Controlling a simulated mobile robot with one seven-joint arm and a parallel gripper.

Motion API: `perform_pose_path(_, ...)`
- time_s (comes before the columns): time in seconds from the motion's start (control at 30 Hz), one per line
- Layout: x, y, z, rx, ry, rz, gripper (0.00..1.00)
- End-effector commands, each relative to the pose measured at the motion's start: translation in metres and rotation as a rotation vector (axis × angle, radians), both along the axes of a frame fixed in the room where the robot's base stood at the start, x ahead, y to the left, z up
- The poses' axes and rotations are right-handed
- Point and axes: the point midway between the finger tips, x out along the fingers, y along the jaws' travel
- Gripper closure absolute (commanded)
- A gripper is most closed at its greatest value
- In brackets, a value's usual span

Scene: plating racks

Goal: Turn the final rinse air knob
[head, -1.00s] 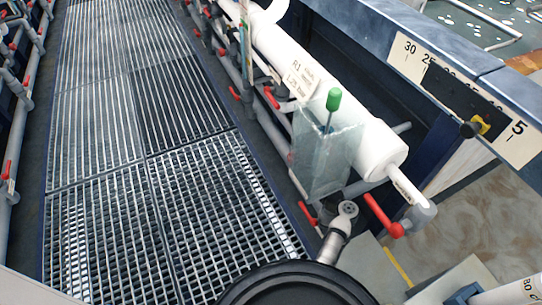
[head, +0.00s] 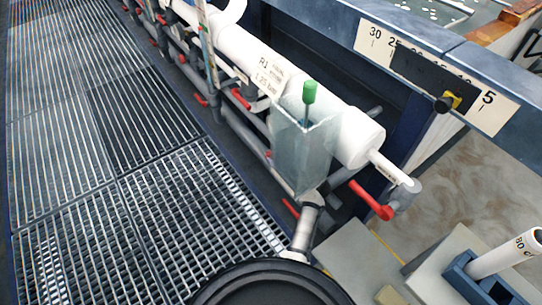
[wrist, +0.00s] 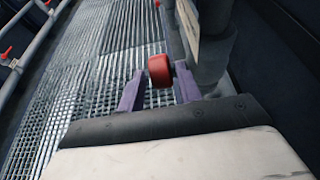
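In the wrist view, my gripper (wrist: 160,72) has its two purple fingers apart. A red knob or handle end (wrist: 159,70) shows between the fingertips, with a gap on each side; I cannot tell its depth from them. In the head view, several red valve handles line the grey pipes, including a large one (head: 371,200) at the white cylinder's near end and a smaller one (head: 240,98) beside the cylinder. No readable label shows which is the final rinse air knob. My gripper cannot be made out in the head view.
A white cylinder marked R1 (head: 240,48) runs along the pipes. A clear box (head: 303,155) with a green-topped rod (head: 309,93) stands before it. Metal grating (head: 90,160) covers the left floor. A numbered scale (head: 375,38) lies on the blue tank rim. A white tube (head: 508,255) is at lower right.

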Motion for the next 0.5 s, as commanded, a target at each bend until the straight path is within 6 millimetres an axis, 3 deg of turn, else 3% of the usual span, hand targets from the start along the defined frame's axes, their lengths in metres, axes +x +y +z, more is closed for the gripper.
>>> perform_pose_path(0.2, 0.024, 0.017, -0.012, 0.001, -0.001, 0.001, 0.65)
perform_pose_path(0.5, 0.031, 0.022, -0.016, -0.001, -0.001, -0.001, 0.65)
